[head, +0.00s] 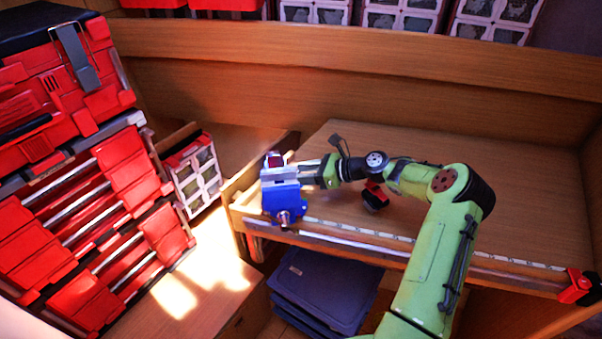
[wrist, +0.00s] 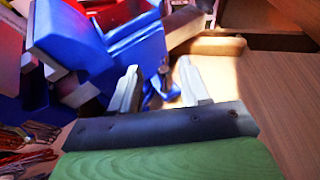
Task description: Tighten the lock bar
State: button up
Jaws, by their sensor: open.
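A blue vise (head: 284,203) with grey metal jaws (head: 279,174) stands at the left front corner of the wooden bench. A dark red piece (head: 274,160) shows at the top of its jaws. A round metal end (head: 284,218) shows low on its front; I cannot tell whether this is the lock bar. In the head view my gripper (head: 306,172) is just right of the vise jaws. In the wrist view the two pale fingers of my gripper (wrist: 160,88) are apart, with the blue vise (wrist: 108,48) ahead and to the left. Nothing clear is held between them; contact with the vise cannot be told.
The wooden bench top (head: 520,190) is mostly clear. A ruled strip (head: 360,230) runs along its front edge to a red clamp end (head: 575,286). A small red and black item (head: 374,196) is by my arm. Red toolboxes (head: 90,190) stand left; dark blue bins (head: 325,285) sit below.

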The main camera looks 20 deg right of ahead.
jog(key=v, duration=1.5)
jog(key=shift+s+d+r, duration=0.2)
jog(key=shift+s, duration=0.05)
